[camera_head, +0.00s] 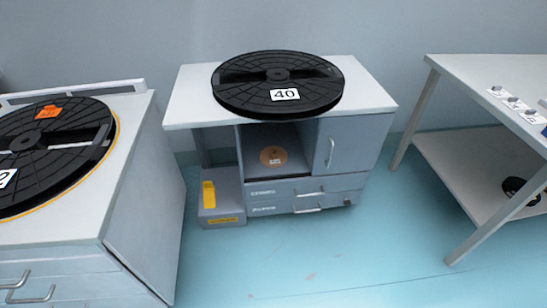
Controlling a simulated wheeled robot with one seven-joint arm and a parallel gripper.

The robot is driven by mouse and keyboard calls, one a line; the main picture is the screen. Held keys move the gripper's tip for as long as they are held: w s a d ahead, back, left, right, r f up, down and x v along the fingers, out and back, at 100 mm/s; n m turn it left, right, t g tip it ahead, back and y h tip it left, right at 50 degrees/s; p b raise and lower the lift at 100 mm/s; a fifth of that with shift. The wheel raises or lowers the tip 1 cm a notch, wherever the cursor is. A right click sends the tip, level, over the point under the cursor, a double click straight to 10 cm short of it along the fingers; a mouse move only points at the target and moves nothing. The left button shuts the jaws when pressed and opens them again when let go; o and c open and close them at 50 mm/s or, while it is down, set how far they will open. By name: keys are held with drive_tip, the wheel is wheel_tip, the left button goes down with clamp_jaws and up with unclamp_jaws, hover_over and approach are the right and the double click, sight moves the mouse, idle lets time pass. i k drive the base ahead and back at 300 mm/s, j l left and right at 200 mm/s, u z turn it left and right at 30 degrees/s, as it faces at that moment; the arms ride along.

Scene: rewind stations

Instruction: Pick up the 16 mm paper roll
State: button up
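A small flat round brown roll (268,153) with a white label lies in the open middle compartment of the grey cabinet (340,120). It may be the paper roll, but its label is too small to read. No roll in view shows a readable 16 mm mark. My gripper is not in view.
A large black reel (240,92) labelled 40 lies on the cabinet top. Another black reel (75,160) lies on the left cabinet (130,190). Small labelled items (512,103) sit on the right table (480,70); a black ring lies below. The middle floor is clear.

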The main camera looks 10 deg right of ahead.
sight(272, 156)
drive_tip(key=i+l, duration=0.25)
drive_tip(key=i, duration=0.25)
drive_tip(key=i+l, duration=0.2)
drive_tip(key=i, duration=0.25)
drive_tip(key=i+l, duration=0.25)
drive_tip(key=i, duration=0.25)
drive_tip(key=i+l, duration=0.2)
drive_tip(key=i, duration=0.3)
drive_tip(key=u, duration=0.05)
